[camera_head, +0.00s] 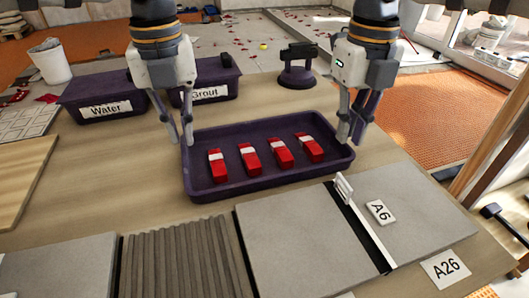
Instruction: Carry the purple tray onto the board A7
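The purple tray (265,186) is in the middle of the head view and looks level on the wooden table, with several red-and-white pieces (250,159) lying in it. My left gripper (183,143) points down at the tray's left rim. My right gripper (348,142) points down at its right rim. The fingers of both are at the rim; whether they are clamped on it or just around it is unclear. I see no label reading A7. A tag A6 (381,212) lies on the right grey tile, and a tag A26 (445,268) lies at the front right.
Purple bins marked Water (100,108) and Grout (210,93) stand behind the tray to the left. Grey tiles (300,240) and a ribbed grey panel (185,260) lie in front. A wooden board (22,175) is at far left. Bare table (110,185) lies between it and the tray.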

